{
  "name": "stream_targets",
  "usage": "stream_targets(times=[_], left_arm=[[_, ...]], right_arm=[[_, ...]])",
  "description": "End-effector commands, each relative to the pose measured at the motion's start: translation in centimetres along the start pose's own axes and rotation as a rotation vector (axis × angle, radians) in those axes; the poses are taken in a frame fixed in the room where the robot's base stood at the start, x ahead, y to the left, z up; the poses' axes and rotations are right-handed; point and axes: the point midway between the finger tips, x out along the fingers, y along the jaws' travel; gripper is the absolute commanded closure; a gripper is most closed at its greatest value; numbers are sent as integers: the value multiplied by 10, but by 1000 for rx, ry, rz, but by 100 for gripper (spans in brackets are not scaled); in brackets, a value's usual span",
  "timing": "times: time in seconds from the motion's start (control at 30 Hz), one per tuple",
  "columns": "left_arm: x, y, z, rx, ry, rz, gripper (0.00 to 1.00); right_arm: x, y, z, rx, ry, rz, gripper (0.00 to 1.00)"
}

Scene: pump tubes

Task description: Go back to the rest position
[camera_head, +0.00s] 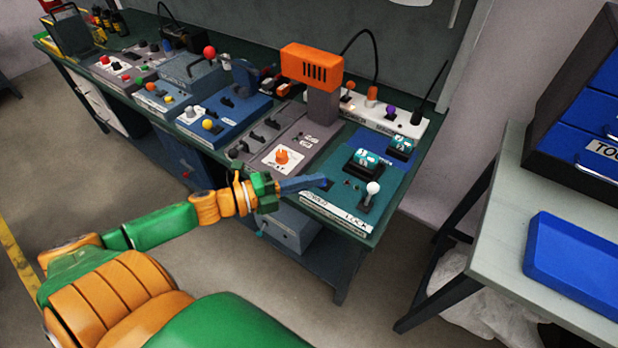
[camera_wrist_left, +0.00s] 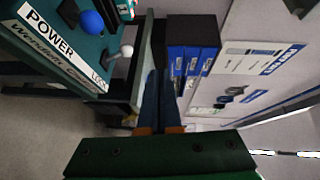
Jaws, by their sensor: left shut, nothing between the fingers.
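My left gripper (camera_head: 324,183) is shut and empty. In the head view its blue fingers reach over the front left part of the teal panel (camera_head: 327,206) at the near end of the bench. In the left wrist view the fingers (camera_wrist_left: 161,80) lie side by side, with the teal panel (camera_wrist_left: 85,48) at the upper left. A white-knobbed lever (camera_head: 373,188) stands on the panel, to the right of the fingertips; it also shows in the left wrist view (camera_wrist_left: 126,51). I cannot tell whether the fingers touch the panel. My right gripper is not in view.
The bench (camera_head: 408,190) carries several control panels and an orange-headed device (camera_head: 312,62). To the right stands a table (camera_head: 500,235) with a blue tray (camera_head: 580,265) and a blue drawer cabinet (camera_head: 570,130). Open floor lies in front of the bench.

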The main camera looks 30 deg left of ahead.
Motion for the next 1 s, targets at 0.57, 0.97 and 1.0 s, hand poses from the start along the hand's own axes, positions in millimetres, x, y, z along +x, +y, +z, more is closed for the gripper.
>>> stream_targets(times=[0.57,0.97,1.0], left_arm=[[-5,9,10,-40,-47,11,100],[-133,340,-3,-1099,-1003,427,100],[-146,366,-31,-1190,-1078,486,100]], right_arm=[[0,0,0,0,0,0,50],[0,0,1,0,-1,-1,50],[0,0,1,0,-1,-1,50]])
